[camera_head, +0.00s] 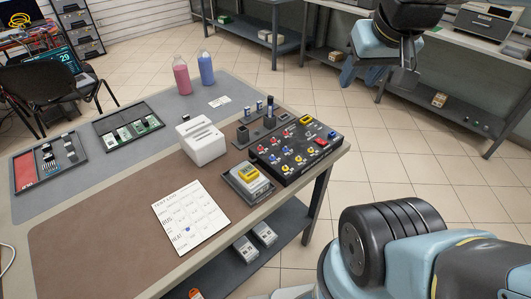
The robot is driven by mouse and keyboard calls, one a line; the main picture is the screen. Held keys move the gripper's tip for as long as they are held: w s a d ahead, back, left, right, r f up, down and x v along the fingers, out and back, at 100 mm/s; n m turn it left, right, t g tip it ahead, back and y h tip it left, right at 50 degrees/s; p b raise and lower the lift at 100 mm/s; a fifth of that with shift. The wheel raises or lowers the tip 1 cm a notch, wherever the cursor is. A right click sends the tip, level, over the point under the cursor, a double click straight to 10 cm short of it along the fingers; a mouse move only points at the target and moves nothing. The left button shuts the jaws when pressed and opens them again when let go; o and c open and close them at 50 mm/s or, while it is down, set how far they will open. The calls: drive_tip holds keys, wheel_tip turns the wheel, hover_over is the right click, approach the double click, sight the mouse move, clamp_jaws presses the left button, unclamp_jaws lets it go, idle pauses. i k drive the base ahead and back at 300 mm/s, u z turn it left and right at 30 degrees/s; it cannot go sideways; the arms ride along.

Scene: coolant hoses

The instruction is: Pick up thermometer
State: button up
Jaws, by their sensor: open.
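A small yellow and grey handheld device (249,174) lies in a dark tray (236,195) near the right edge of the workbench. It may be the thermometer, but it is too small to be sure. My gripper (364,84) is open at the upper right, over the floor beyond the bench. It is well apart from the device and appears empty. The arm partly hides its fingers.
The workbench (110,235) holds a black panel with coloured connectors (297,150), a white slotted block (202,140), a paper log sheet (190,218), a pink bottle (181,77) and a blue bottle (206,69). Tiled floor (385,160) is clear to the right.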

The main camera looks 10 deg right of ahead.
sight(248, 173)
drive_tip(key=z, duration=0.75)
drive_tip(key=k, duration=2.2)
drive_tip(key=u, duration=0.65)
drive_tip(key=i, duration=1)
